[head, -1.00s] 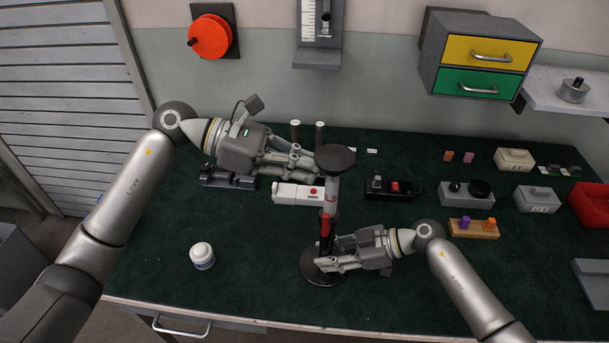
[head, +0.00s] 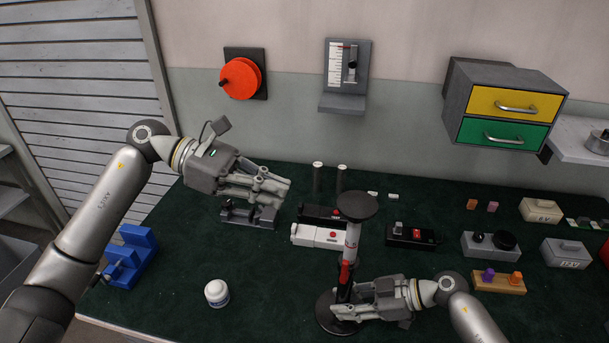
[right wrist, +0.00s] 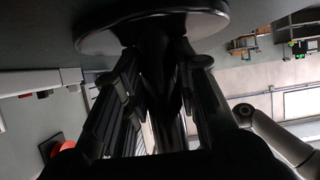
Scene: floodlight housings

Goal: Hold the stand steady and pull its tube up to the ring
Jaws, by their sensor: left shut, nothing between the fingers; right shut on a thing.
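The stand has a black round top (head: 357,207), a pale tube (head: 352,238) below it, a red part (head: 346,272) at the tube's lower end and a dark post down to a round black base (head: 330,317). It stands upright on the green bench. My right gripper (head: 345,307) is shut on the stand's dark post, low above the base. The right wrist view shows the post (right wrist: 163,75) between the fingers and the base (right wrist: 150,22) at the top. My left gripper (head: 286,191) is shut and empty, left of the stand's top and apart from it.
A white jar (head: 217,293) stands left of the base. A white device (head: 318,236) and a black one (head: 412,235) lie behind the stand. Two dark posts (head: 329,178) stand at the back. A blue fixture (head: 130,255) is at the bench's left. The front left is mostly clear.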

